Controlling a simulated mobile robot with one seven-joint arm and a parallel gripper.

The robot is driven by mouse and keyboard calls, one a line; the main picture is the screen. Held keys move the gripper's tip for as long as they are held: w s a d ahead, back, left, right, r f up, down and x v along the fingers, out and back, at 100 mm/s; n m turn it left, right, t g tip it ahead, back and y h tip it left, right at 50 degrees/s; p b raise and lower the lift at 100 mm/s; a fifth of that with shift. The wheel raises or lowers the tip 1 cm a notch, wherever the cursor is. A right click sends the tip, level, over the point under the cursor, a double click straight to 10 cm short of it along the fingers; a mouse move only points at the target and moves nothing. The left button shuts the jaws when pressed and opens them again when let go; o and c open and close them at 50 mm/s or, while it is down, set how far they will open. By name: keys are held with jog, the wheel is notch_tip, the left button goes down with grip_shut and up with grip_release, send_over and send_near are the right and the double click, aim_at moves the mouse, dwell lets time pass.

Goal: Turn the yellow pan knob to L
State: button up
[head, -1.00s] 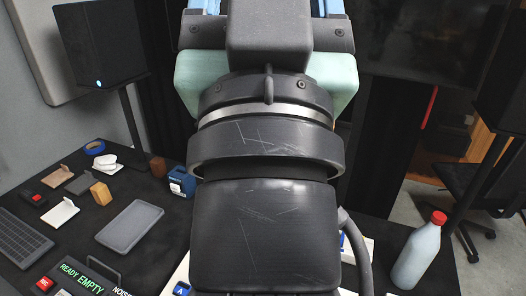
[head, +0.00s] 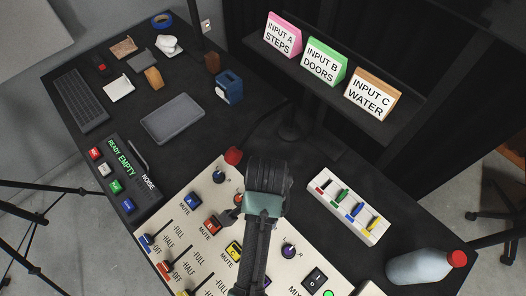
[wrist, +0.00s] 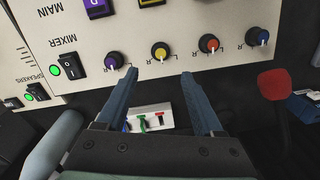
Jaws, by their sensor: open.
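The yellow pan knob (wrist: 161,50) is a dark round knob with a yellow cap on the cream mixer panel (wrist: 190,20), in the upper middle of the wrist view. Letters L and R are printed by the knobs; I cannot read its pointer clearly. My gripper (wrist: 160,80) is open and empty. Its two blue-grey fingers point toward the panel, with the yellow knob beyond their tips and between their lines; I see no contact. In the head view my arm covers the yellow knob.
The purple knob (wrist: 113,60) and red knob (wrist: 208,43) flank the yellow one closely; a blue knob (wrist: 257,37) is farther right. A red-topped object (wrist: 274,84) stands beside the panel. A small fader box (head: 348,205) and a bottle (head: 428,266) are on the table.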

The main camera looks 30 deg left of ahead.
jog(key=f, duration=1)
jog(key=shift+w+a+f, duration=0.15)
jog(key=shift+w+f, duration=0.1)
jog(key=shift+f, duration=0.05)
grip_shut()
